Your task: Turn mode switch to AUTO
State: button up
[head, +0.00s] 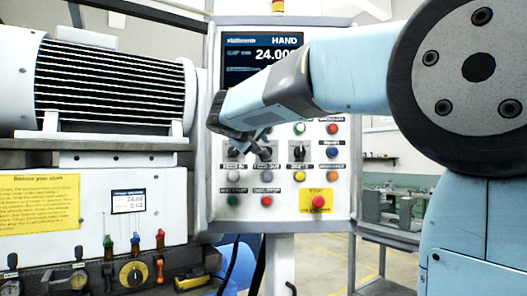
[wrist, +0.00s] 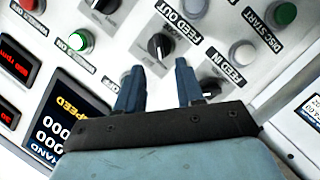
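The control panel (head: 222,190) stands upright, and its screen (head: 262,48) reads HAND. Three dark rotary switches sit in a row on it: a left one (head: 233,153), a middle one (head: 265,154) and a right one (head: 298,152). A black knob (wrist: 159,46) shows just beyond the tips; another (wrist: 211,88) is right of the right finger.
Lit buttons surround the switches, including a green button (wrist: 80,41) and a red emergency stop (head: 318,201). A motor (head: 110,85) and a machine body with small levers (head: 133,240) stand left. A bench (head: 390,215) is behind on the right.

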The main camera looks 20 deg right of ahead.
jog(key=x, duration=0.6)
jog(key=shift+d, duration=0.15)
jog(key=shift+w, duration=0.15)
jog(key=shift+f, duration=0.1)
grip_shut()
